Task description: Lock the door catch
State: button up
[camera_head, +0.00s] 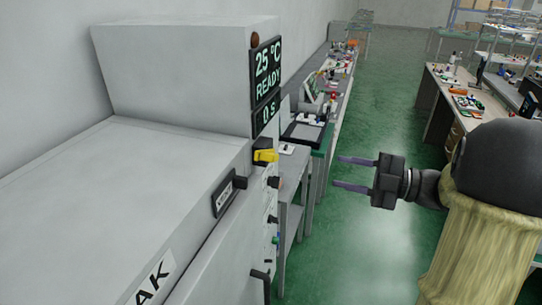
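The yellow door catch (265,156) sits at the upper edge of the front of a large grey machine, just below its display. It looks like a short lever on a dark mount, and its exact angle is hard to tell. My gripper (340,174) is to the right of the catch, apart from it, over the green floor. Its two thin fingers point left and stand apart with nothing between them.
The grey machine (188,75) fills the left side, with a display (266,80) reading 25 °C and READY. Dark knobs (273,182) and a handle (262,278) stick out from its front. Workbenches (345,75) stand behind and at right (432,95). Open floor (385,110) lies between.

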aim_at(276, 159)
jog(key=p+x, duration=0.7)
jog(key=x, duration=1)
jog(key=shift+w+a, duration=0.1)
jog(key=shift+a, duration=0.15)
grip_shut()
